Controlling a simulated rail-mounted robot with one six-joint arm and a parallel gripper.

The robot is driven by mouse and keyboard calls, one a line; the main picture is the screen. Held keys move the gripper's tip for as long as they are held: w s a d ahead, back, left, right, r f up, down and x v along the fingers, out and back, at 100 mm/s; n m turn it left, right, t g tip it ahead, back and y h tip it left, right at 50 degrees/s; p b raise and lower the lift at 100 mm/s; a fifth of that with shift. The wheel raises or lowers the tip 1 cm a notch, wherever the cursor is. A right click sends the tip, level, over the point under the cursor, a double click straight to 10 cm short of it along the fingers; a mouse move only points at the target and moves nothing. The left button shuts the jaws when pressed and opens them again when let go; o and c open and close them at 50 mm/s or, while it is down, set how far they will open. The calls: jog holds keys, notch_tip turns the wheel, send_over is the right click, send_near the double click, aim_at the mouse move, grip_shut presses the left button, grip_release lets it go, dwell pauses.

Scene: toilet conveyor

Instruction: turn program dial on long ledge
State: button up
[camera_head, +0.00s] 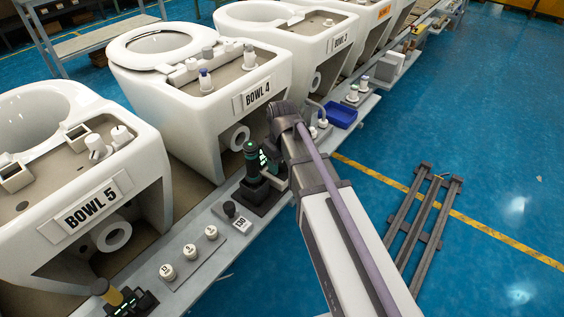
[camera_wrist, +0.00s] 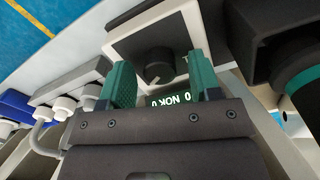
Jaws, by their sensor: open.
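The black program dial (camera_wrist: 159,66) sits on a pale panel with a dark display (camera_wrist: 172,99) beside it reading "0 NOK 0" in the wrist view. My gripper (camera_wrist: 161,72) is open, its two teal fingers on either side of the dial. I cannot tell whether the fingers touch it. In the head view my gripper (camera_head: 269,158) is largely behind my arm, and the dial cannot be made out there. The long grey ledge (camera_head: 150,250) runs along the front of the toilet bowls.
A black and green power tool (camera_head: 251,158) stands in a dark holder beside my gripper. White knobs (camera_head: 189,251) and a blue tray (camera_head: 341,115) sit along the ledge. Bowl 4 (camera_head: 222,114) and Bowl 5 (camera_head: 75,190) stand behind it. The blue floor at right has a metal rack (camera_head: 426,215).

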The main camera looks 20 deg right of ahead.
aim_at(282, 164)
notch_tip(282, 164, up, 11)
jog(key=p, duration=1.1)
jog(key=shift+f, duration=0.1)
jog(key=s+r+m+p, duration=0.2)
jog(key=s+m, duration=0.3)
jog(key=s, duration=0.9)
notch_tip(282, 164, up, 10)
jog(key=w+p, duration=0.1)
jog(key=p, duration=0.9)
jog(key=shift+w+d+r+n, duration=0.15)
jog(key=shift+n, duration=0.15)
